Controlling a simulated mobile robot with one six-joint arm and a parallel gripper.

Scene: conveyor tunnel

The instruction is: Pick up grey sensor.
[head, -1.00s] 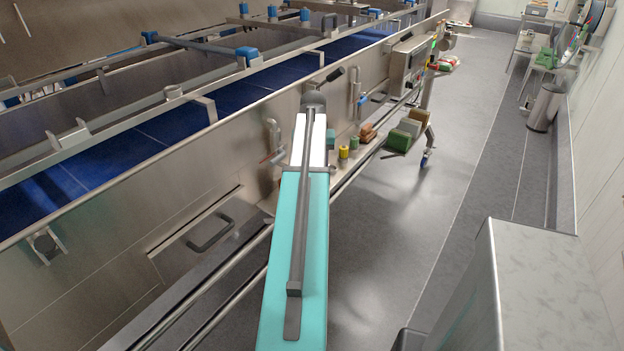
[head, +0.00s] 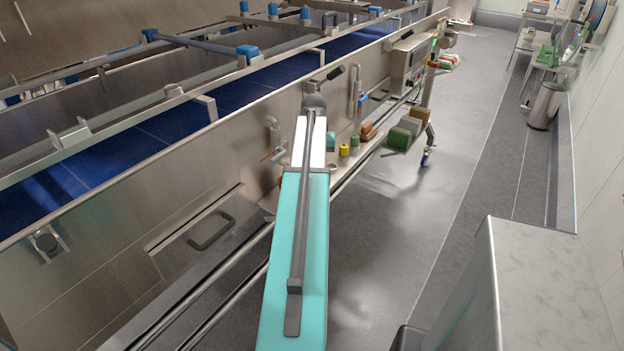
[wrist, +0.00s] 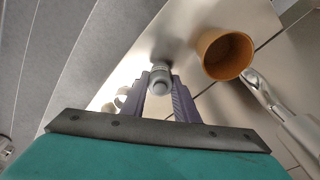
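The grey sensor (wrist: 161,80) is a small, rounded grey piece near the middle of the wrist view, over a shiny steel surface. My gripper (wrist: 162,79) has its two dark purple fingers on either side of it, near the fingertips. The fingers look apart, with a narrow gap to the sensor; I cannot tell whether either one touches it. In the head view my arm reaches toward the side of the machine and hides both gripper and sensor.
An orange-brown cup-like piece (wrist: 225,53) stands close to the right of the fingers, with a shiny metal pipe (wrist: 270,98) beyond. Pale round pieces (wrist: 120,99) lie left of the fingers. A yellow cylinder (head: 344,150) sits beside my arm. The floor aisle (head: 400,220) is clear.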

